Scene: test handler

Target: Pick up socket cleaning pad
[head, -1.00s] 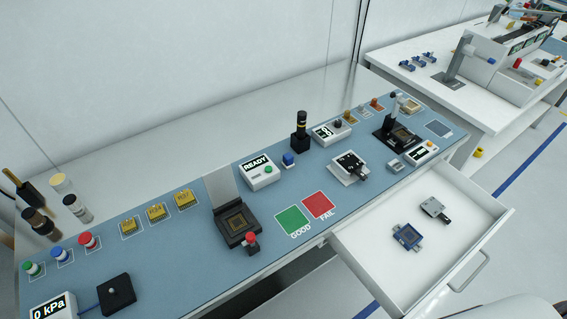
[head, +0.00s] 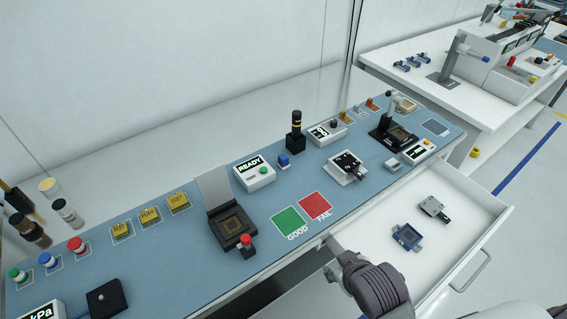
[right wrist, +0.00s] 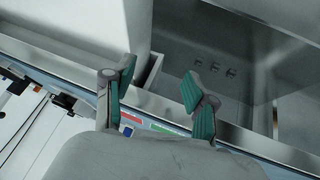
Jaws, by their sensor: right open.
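I cannot tell for certain which object is the socket cleaning pad. A blue square piece with a pale centre (head: 407,237) lies in the open drawer (head: 352,240). A silver-grey fixture with a dark end (head: 433,208) lies behind it, apart from it. A black open test socket (head: 232,226) stands on the blue bench mat. My right gripper (right wrist: 158,82) is open and empty in the right wrist view, its teal-padded fingers apart. In the head view my right arm comes in at the bottom, in front of the drawer's left side. My left gripper does not show.
The blue mat (head: 140,250) carries several yellow parts, a READY box (head: 254,173), a green GOOD square (head: 288,221) and a red FAIL square (head: 315,202). A second socket station (head: 395,134) stands at the far right end.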

